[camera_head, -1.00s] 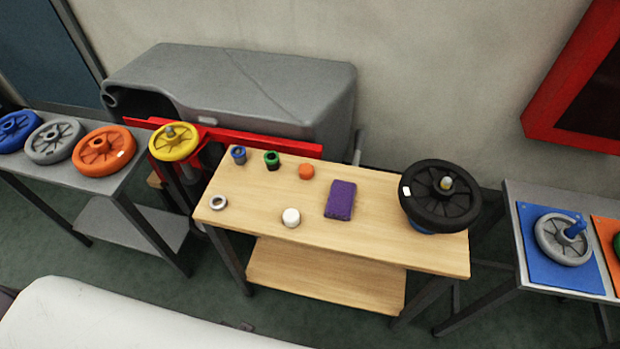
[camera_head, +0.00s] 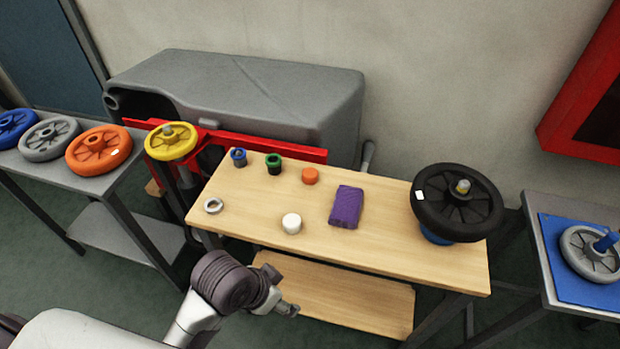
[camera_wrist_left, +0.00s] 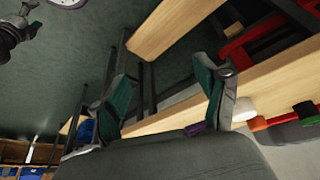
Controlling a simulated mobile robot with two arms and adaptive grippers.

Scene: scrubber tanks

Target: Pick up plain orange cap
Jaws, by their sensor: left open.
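The plain orange cap (camera_head: 310,176) stands on the wooden table (camera_head: 385,252), right of a green-topped dark cap (camera_head: 273,163) and behind a white cap (camera_head: 291,223). An orange piece that looks like it (camera_wrist_left: 258,124) shows at the right of the left wrist view, partly hidden. My left gripper (camera_wrist_left: 166,92) is open, its two green-padded fingers apart with nothing between them. My left arm (camera_head: 228,284) is in front of the table, lower than and well short of the cap; its fingers are not clear in the head view. My right gripper is not in view.
The table's front edge lies between arm and cap.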

